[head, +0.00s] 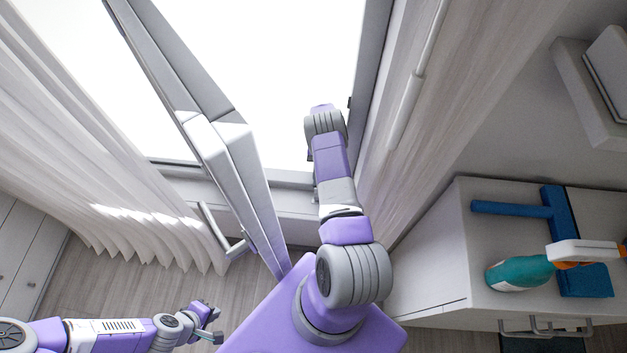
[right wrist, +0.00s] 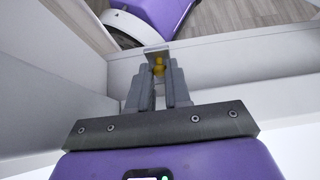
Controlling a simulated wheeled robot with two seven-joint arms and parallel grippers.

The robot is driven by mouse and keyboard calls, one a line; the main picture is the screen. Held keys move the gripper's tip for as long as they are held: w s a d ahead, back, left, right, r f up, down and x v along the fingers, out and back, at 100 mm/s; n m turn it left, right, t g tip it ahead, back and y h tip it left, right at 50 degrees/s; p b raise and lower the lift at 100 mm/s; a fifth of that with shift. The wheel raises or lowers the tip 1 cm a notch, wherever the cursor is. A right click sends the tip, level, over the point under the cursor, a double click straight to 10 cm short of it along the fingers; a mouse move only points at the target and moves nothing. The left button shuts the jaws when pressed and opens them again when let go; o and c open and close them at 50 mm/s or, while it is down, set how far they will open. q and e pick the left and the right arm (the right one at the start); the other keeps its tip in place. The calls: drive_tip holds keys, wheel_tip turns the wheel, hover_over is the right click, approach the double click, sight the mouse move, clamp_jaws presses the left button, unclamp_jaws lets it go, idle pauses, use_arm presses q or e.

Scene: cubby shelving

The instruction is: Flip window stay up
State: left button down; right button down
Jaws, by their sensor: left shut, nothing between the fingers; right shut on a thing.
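The open window sash (head: 212,150) stands swung inward, with a grey handle (head: 238,246) on its lower part. Most of the stay is hidden by the fingers. In the head view my right arm reaches to the window's lower right corner, and its gripper is hidden there. My left gripper (head: 212,330) is shut and empty at the lower left, away from the window.
A pleated curtain (head: 100,160) hangs at the left, and another (head: 400,110) at the right. A white cabinet (head: 425,265) at the right bears a teal spray bottle (head: 520,273) and a blue tool (head: 563,225). The wooden floor (head: 120,290) shows bare at the lower left.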

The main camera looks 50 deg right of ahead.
idle(0.3)
drive_tip(key=c, duration=1.1)
unclamp_jaws()
drive_tip(key=shift+d, duration=0.1)
drive_tip(key=shift+o, duration=0.2)
wheel_tip(320, 180, up, 10)
drive_tip(key=p, duration=0.3)
drive_tip(key=shift+p, duration=0.4)
